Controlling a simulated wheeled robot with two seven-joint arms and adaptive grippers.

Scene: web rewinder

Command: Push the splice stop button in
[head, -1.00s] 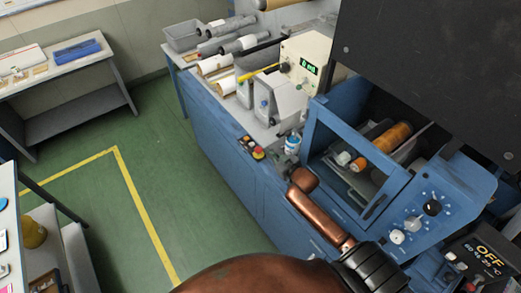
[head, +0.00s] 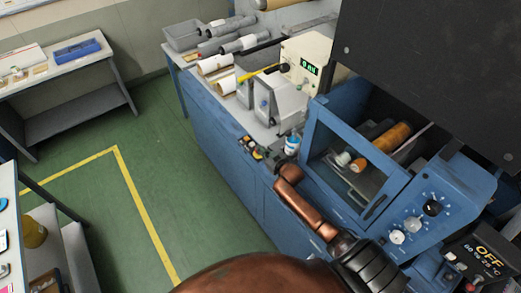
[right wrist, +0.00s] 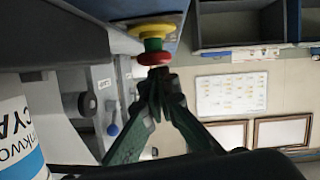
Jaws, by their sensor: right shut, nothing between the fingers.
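The splice stop button (right wrist: 153,58) shows in the right wrist view as a red cap on a green collar with a yellow base plate, at the top middle. In the head view my right gripper mostly hides it on the small button panel (head: 247,143). My right gripper (right wrist: 158,74) is shut and empty. Its green-dark fingertips meet right at the red cap's face; I cannot tell whether they touch it. In the head view the right gripper (head: 272,158) is small and dark at the end of my copper arm. My left gripper is in neither view.
A white bottle with a blue label (head: 292,145) stands on the bench edge close to the right gripper; it also shows in the wrist view (right wrist: 20,140). The blue rewinder frame (head: 350,190) is to the right. Green floor lies open at left.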

